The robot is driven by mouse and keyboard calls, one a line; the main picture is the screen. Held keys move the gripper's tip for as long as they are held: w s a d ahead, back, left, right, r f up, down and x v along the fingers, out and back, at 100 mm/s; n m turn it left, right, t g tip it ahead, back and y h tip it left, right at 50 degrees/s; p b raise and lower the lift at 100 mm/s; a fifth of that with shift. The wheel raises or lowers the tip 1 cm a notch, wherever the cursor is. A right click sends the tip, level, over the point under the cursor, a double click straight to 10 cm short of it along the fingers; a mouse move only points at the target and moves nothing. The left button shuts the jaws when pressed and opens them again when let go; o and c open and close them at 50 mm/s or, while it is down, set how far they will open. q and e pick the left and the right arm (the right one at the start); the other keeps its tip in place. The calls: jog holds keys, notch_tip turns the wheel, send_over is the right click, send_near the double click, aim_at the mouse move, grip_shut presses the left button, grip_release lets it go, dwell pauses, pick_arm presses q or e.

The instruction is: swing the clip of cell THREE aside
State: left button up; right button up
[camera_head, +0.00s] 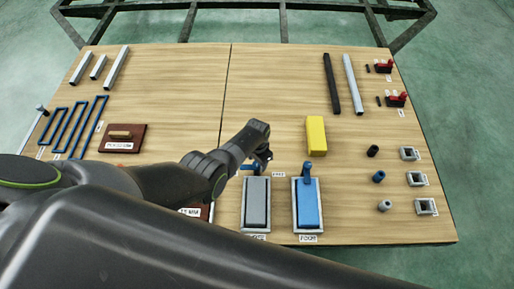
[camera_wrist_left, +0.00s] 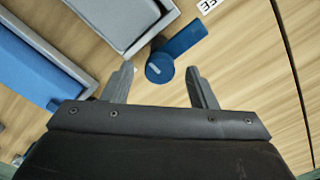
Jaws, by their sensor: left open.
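Two cells stand side by side near the front of the table: a grey block in a grey tray (camera_head: 244,232) and a blue block in a pale tray (camera_head: 295,225). Their small labels are too blurred to tell which is cell THREE. A blue clip (camera_wrist_left: 188,40) lies just outside the grey tray (camera_wrist_left: 160,32) in the left wrist view, its round end (camera_wrist_left: 160,69) nearest me. My left gripper (camera_wrist_left: 160,72) is open, with its fingertips on either side of that round end. Contact cannot be told. Another blue clip (camera_head: 306,171) stands at the blue cell's far end. My right gripper is not in view.
A yellow block (camera_head: 316,135) stands beyond the blue cell. Small cylinders (camera_head: 378,176) and square grey brackets (camera_head: 417,179) are at the right. The table's far middle is clear.

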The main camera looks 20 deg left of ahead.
pick_arm(q)
notch_tip(320, 180, up, 8)
jog(key=p, duration=0.4)
notch_tip(320, 180, up, 8)
jog(key=p, duration=0.2)
send_over(257, 164)
jog(key=shift+w+r, duration=0.1)
jog(key=shift+r, duration=0.25)
